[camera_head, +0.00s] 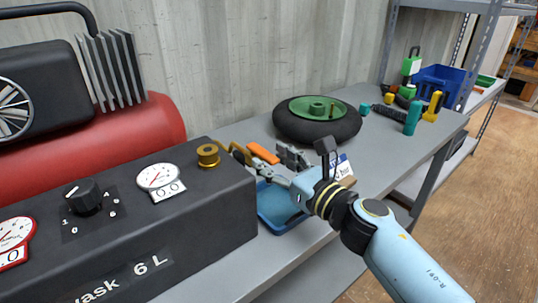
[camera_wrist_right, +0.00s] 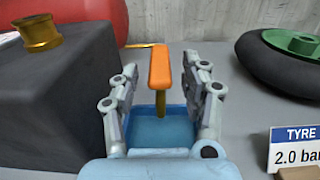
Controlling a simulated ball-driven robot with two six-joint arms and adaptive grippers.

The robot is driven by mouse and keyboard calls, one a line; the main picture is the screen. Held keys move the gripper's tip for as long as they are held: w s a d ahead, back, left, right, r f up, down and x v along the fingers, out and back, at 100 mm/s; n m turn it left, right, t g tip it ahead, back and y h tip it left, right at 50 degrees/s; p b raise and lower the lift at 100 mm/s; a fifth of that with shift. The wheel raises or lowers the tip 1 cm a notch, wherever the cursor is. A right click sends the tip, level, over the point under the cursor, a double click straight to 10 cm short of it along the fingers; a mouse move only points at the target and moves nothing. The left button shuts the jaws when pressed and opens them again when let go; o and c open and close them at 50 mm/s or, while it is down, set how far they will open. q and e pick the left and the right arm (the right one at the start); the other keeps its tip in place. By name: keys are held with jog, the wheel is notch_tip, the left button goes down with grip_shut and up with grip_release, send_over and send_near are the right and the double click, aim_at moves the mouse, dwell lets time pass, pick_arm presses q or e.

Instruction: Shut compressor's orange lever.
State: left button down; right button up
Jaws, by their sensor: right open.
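The compressor (camera_head: 215,215) is a dark box with gauges and a black knob, in front of a red tank (camera_head: 165,120). Its orange lever (camera_head: 263,153) sticks out beyond the box's right end, behind my right gripper (camera_head: 262,166). In the right wrist view the orange lever (camera_wrist_right: 160,68) stands between the two open fingers of my right gripper (camera_wrist_right: 158,82), with a gap on each side. A brass stem (camera_wrist_right: 160,103) shows below the lever, and a thin brass piece runs left from behind it. My left gripper is not in view.
A blue tray (camera_head: 268,212) lies under my right gripper. A black tyre with a green hub (camera_head: 318,118) lies behind to the right. A "TYRE 2.0 bar" sign (camera_wrist_right: 296,150) stands close on the right. A brass spool-shaped fitting (camera_head: 208,155) sits on the box.

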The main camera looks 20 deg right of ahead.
jog(key=shift+w+a, duration=0.25)
jog(key=shift+w, duration=0.45)
grip_shut()
